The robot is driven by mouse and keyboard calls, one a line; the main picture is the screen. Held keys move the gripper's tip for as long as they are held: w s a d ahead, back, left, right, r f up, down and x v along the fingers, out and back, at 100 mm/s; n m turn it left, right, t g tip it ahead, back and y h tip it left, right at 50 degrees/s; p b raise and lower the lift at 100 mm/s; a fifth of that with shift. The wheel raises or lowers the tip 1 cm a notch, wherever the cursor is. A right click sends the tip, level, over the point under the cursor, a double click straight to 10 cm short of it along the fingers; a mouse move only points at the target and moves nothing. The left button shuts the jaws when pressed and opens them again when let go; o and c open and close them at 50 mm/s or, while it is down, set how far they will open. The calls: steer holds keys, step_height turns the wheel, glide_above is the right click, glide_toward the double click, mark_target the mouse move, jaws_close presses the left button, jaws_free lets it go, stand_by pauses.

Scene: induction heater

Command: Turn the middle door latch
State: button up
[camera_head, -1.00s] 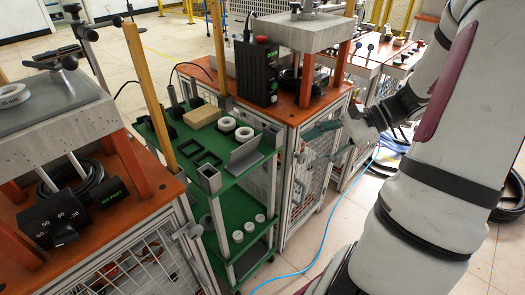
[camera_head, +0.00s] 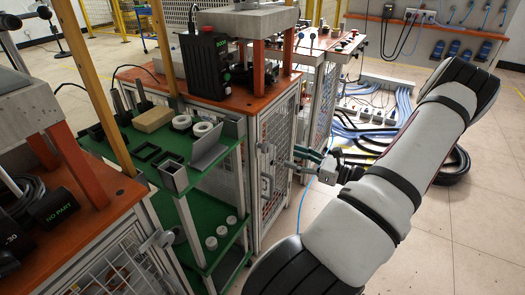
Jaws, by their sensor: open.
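The middle cabinet door (camera_head: 280,128) is a mesh panel in a grey frame and looks shut. Its grey latch (camera_head: 265,149) is on the left side of the frame, above a grey handle (camera_head: 267,187). My gripper (camera_head: 291,162) is open, pointing left at the door from the right, with its fingers just in front of the latch and handle area. I see nothing held between the fingers. The fingertips overlap the door in this view, so I cannot tell whether they touch it.
A green shelf cart (camera_head: 180,185) with rings and blocks stands left of the middle cabinet. The left cabinet (camera_head: 115,215) is close in front. A blue cable runs on the floor, and a cable bundle (camera_head: 375,130) lies behind.

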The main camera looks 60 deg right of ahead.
mark_target(268, 149)
steer(key=w, duration=0.3)
steer(key=w+b, duration=0.1)
steer(key=w, duration=0.3)
steer(key=w+b, duration=0.1)
steer(key=w, duration=0.3)
steer(key=shift+w+a, duration=0.1)
steer(key=shift+a, duration=0.3)
steer(key=c, duration=1.2)
